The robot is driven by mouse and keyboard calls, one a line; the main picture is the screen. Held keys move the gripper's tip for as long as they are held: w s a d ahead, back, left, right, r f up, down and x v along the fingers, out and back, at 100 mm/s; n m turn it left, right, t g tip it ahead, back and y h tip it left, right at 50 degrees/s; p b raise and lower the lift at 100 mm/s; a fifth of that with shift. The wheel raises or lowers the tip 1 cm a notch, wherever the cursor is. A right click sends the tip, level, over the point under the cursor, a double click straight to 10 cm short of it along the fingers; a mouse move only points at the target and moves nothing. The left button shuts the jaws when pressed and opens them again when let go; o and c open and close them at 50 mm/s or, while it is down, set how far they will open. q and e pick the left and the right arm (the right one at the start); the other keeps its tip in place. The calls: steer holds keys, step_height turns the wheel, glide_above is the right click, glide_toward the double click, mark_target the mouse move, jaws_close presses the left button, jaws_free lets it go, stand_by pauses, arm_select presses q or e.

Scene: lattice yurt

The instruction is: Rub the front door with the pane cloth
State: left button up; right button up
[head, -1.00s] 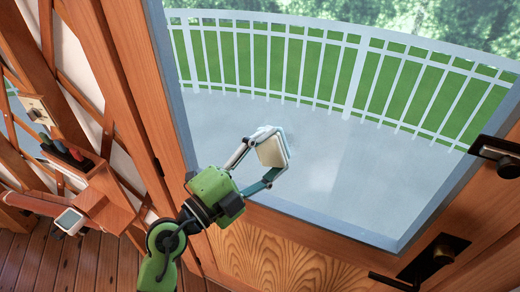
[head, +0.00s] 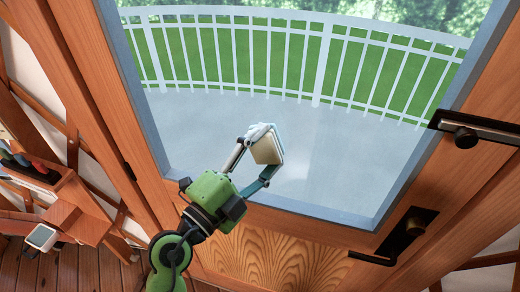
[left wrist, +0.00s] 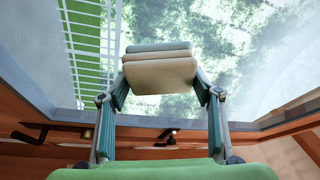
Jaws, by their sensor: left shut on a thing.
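The front door (head: 285,258) has a wooden frame, a large glass pane (head: 215,130) with a grey-blue border, and a patterned lower wood panel. My left gripper (head: 262,152) is shut on the pane cloth (head: 267,149), a pale cream and bluish folded pad. The cloth is in front of the lower middle of the pane; whether it touches the glass I cannot tell. In the left wrist view the cloth (left wrist: 160,75) sits between the two fingertips, with the glass behind it. My right gripper is not in view.
A black lever handle (head: 405,238) and a dark latch (head: 468,135) stick out on the door's right side. A wooden shelf (head: 50,195) with small coloured items is on the left wall. A white fence (head: 250,58) shows through the glass.

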arm_select(q)
steer(key=shift+s+a+f, duration=0.1)
steer(key=shift+s+a, duration=0.05)
steer(key=shift+s, duration=0.35)
steer(key=shift+s+a+f, duration=0.1)
steer(key=shift+s, duration=0.4)
steer(key=shift+s+a+r, duration=0.1)
steer(key=shift+s+a, duration=0.2)
steer(key=shift+s, duration=0.6)
steer(key=shift+s+a+r, duration=0.1)
steer(key=shift+s+a, duration=0.2)
steer(key=shift+s, duration=0.6)
steer(key=s, duration=0.1)
steer(key=s+a, duration=0.1)
steer(key=s, duration=0.1)
steer(key=shift+w+f, duration=0.1)
